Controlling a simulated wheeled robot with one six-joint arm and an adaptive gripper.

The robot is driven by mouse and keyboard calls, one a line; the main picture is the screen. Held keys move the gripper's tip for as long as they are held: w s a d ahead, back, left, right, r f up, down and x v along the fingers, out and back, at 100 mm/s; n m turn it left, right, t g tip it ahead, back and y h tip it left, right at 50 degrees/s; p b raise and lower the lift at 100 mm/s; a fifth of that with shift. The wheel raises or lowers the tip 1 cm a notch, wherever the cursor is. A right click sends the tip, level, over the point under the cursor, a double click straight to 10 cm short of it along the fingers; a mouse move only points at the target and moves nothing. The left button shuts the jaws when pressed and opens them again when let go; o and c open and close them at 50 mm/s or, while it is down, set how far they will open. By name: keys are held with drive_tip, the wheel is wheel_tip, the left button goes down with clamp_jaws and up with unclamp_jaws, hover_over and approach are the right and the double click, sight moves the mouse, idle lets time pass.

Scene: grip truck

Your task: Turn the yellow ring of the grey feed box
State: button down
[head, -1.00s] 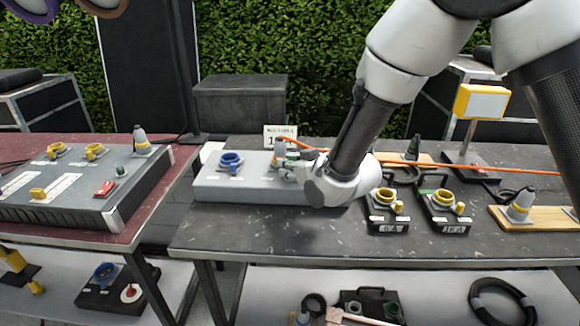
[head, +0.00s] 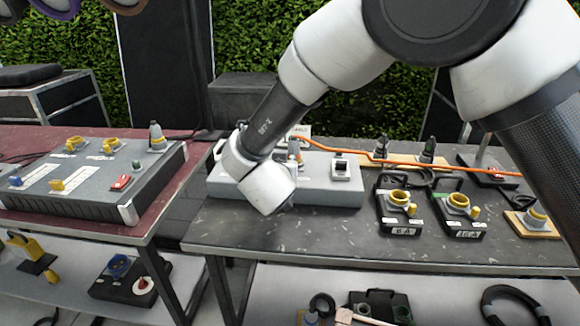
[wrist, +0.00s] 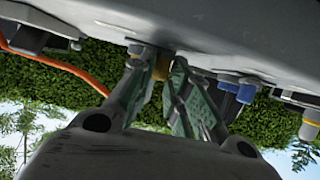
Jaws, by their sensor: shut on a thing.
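The grey feed box (head: 335,196) lies on the dark table in the head view, its left part covered by my arm. It fills the top of the wrist view (wrist: 225,35). My gripper (wrist: 160,60) is at the box in the wrist view, its two fingers closed around a small yellow piece (wrist: 161,70), apparently the yellow ring, mostly hidden between them. In the head view my wrist hides the fingers and the ring. A blue part (wrist: 238,83) of the box shows to the right of the fingers.
A grey plug (head: 293,150) with an orange cable (head: 345,150) is behind the box. Two black boxes with yellow rings (head: 399,197) stand to the right. The table front (head: 300,232) is clear.

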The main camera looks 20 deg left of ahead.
drive_tip(key=shift+w+a+m+t+h, duration=0.1)
drive_tip(key=shift+a+m+t+h, duration=0.25)
drive_tip(key=shift+m+h, duration=0.4)
drive_tip(key=shift+r, duration=0.1)
drive_tip(key=c, duration=1.4)
unclamp_jaws()
drive_tip(key=shift+w, duration=0.1)
drive_tip(key=v, duration=1.2)
drive_tip(key=shift+r, duration=0.1)
